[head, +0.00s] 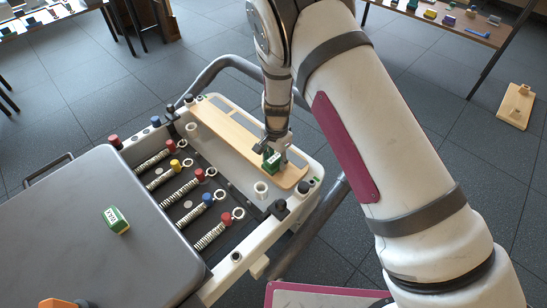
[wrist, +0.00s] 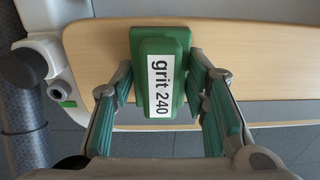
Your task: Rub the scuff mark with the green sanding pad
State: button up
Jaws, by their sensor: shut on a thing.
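My gripper (head: 270,150) is shut on a green sanding pad (head: 272,162) with a white label. In the wrist view the pad (wrist: 175,45) sits between the two fingers (wrist: 160,75), and its label reads "grit 240". The pad is over the right end of a long pale wooden board (head: 225,131); the board also shows in the wrist view (wrist: 260,60). I cannot tell whether pad and board touch. No scuff mark is discernible; the pad and gripper cover part of the board. A second green block with a white label (head: 117,220) lies on the grey lid.
The board lies on a white frame beside several springs with red, blue and yellow knobs (head: 209,199). The grey lid (head: 70,235) is mostly bare. A grey tube rail (head: 225,63) runs behind the frame. A table with small items (head: 460,22) stands far right.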

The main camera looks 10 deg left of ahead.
jog(key=shift+s+d, duration=0.6)
jog(key=shift+d, duration=0.15)
jog(key=shift+w+a+r, duration=0.1)
jog(key=shift+w+a, duration=0.45)
jog(key=shift+a, duration=0.15)
jog(key=shift+w+a, duration=0.5)
jog(key=shift+a, duration=0.15)
jog(key=shift+s+d+p, duration=0.35)
jog(key=shift+s+d, duration=0.1)
jog(key=shift+d, duration=0.15)
jog(key=shift+s+d+f, duration=0.2)
jog(key=shift+s+d, duration=0.35)
jog(key=shift+d, duration=0.15)
jog(key=shift+w+a+r, duration=0.2)
jog(key=shift+w+a, duration=0.8)
jog(key=shift+a, duration=0.3)
